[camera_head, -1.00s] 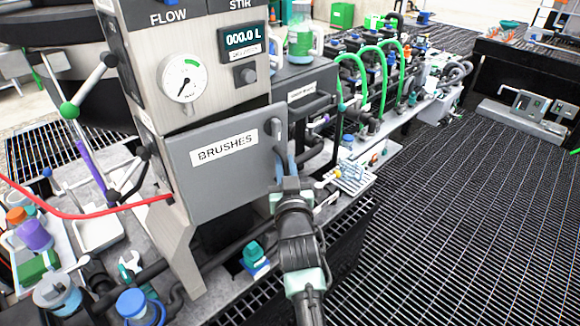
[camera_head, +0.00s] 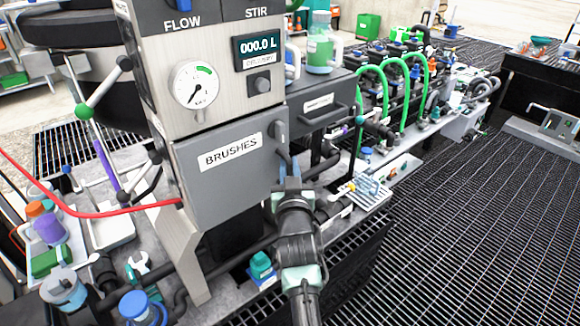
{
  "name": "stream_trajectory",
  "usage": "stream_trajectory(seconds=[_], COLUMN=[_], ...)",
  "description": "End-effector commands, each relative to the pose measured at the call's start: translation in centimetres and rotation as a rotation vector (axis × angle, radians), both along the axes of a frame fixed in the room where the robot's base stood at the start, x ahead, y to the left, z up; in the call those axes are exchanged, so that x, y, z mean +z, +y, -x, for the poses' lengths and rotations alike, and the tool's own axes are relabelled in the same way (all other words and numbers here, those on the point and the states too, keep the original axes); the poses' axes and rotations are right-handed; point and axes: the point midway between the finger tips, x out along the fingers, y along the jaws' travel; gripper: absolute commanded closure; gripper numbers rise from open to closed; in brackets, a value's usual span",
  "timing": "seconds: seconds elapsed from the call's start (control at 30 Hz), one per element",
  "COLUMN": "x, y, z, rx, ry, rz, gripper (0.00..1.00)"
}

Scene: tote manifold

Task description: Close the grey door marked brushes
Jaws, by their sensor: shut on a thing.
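The grey door marked BRUSHES (camera_head: 222,185) is on the front of the cabinet, below the gauge and the display. It looks slightly ajar or nearly flush; I cannot tell exactly. Its grey handle (camera_head: 278,130) is at the door's upper right edge. My gripper (camera_head: 286,165) is at the right edge of the door, just below the handle. Its fingers are shut on the lower part of the handle, and the wrist hides part of what lies behind it.
A dark drawer box (camera_head: 318,103) with a handle stands right of the cabinet. Green hoses (camera_head: 428,75) rise beyond it. A red cable (camera_head: 95,213) runs left of the door. A small teal bottle (camera_head: 261,267) stands below the door. The grating floor (camera_head: 470,220) at right is clear.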

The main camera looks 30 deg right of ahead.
Motion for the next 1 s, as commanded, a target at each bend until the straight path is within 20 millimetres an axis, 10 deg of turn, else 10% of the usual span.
stream_trajectory(seconds=[0.27,0.3,0.43,1.0], x=[-0.09,-0.08,-0.03,0.16], y=[-0.01,0.0,0.02,0.5], z=[-0.04,-0.04,-0.06,0.06], rx=[0.0,0.0,0.001,0.007], ry=[0.002,0.002,0.001,-0.003], rz=[-0.005,-0.005,-0.003,0.002], gripper=[1.0,0.77,0.54,0.53])
